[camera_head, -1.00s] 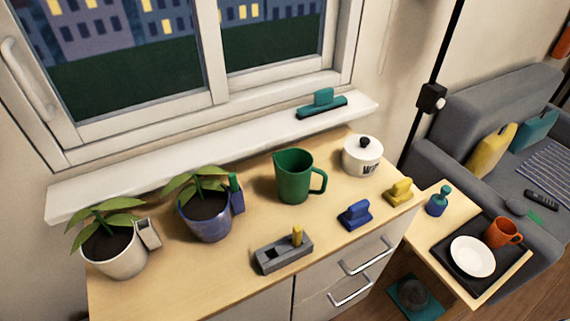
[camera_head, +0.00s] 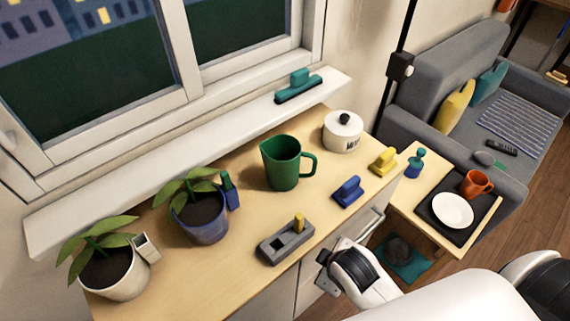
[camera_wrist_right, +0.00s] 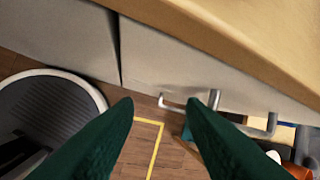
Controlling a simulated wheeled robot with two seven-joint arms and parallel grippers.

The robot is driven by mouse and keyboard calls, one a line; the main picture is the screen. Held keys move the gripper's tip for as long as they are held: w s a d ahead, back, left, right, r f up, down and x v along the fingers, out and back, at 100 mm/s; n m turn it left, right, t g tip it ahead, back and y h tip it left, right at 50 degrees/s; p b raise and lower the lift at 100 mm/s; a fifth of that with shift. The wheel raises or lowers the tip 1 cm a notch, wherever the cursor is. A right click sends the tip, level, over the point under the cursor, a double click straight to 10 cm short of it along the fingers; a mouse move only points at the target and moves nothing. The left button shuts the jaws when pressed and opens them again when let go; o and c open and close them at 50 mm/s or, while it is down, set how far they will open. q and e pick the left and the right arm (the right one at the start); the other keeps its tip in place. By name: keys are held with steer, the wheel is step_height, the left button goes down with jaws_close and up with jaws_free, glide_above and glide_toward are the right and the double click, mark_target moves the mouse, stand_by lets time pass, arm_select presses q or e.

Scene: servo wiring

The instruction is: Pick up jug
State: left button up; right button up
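The green jug (camera_head: 281,163) stands upright on the wooden cabinet top, its handle (camera_head: 309,164) pointing right in the head view. My right arm comes in at the lower right of the head view, and its gripper is hidden there. In the right wrist view my right gripper (camera_wrist_right: 160,112) shows two dark green fingers spread apart with nothing between them. It is in front of the cabinet's drawers, below the top's edge, away from the jug. The jug is not in the right wrist view. My left gripper is not in view.
Around the jug are a white lidded pot (camera_head: 342,132), a blue block (camera_head: 347,191), a yellow block (camera_head: 383,161), a grey holder (camera_head: 286,243) and a plant in a blue pot (camera_head: 203,215). Drawer handles (camera_wrist_right: 171,106) stick out from the cabinet front. A side table (camera_head: 403,204) stands at right.

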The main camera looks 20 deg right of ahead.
step_height(320, 180, up, 6)
steer(key=w+n+t+h, duration=0.1)
steer(key=w+n+t, duration=0.1)
steer(key=n, duration=0.3)
steer(key=n+t+h, duration=0.2)
steer(key=n+t, duration=0.4)
steer(key=n, duration=1.3)
glide_toward(315, 165)
steer(key=x, duration=1.1)
steer(key=shift+s+f+p, duration=0.1)
steer(key=shift+p, duration=0.2)
steer(key=shift+s, duration=0.1)
jaws_close()
